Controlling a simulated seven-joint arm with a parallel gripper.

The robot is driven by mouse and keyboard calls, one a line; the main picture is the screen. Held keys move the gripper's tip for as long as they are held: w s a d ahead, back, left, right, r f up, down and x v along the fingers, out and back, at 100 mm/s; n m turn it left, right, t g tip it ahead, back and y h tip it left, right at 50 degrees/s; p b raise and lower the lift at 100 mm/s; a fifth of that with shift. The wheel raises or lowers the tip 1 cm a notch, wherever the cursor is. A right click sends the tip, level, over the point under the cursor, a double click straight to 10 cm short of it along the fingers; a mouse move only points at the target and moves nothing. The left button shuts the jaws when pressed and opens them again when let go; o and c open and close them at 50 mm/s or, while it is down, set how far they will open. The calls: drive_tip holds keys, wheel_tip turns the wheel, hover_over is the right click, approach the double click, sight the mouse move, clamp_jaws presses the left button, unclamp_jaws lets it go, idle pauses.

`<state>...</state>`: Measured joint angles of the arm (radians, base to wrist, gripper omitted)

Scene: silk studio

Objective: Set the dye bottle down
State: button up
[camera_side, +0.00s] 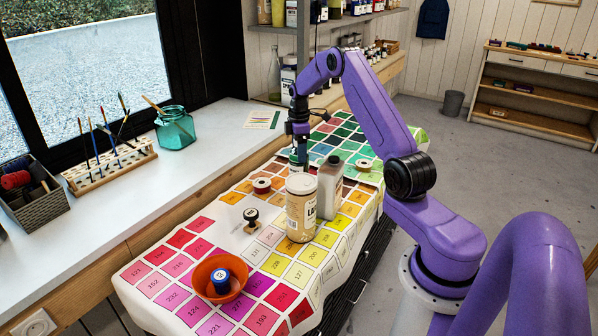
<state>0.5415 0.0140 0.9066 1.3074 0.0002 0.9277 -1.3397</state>
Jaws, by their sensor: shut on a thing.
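My gripper (299,143) points down over the far part of the colour-chart cloth, behind a large jar. It is shut on a small dye bottle (296,160), of which only a little shows below the fingers. The jar's lid hides its lower part, so I cannot tell whether it touches the cloth. The cloth (207,216) has numbered squares running from red and pink through yellow to green.
A white-lidded jar (300,214) and a grey bottle (329,190) stand just in front of my gripper. Green squares beyond look mostly clear.

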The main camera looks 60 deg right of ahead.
drive_tip(key=shift+f, duration=3)
drive_tip(key=o, duration=1.7)
drive_tip(key=shift+c, duration=0.2)
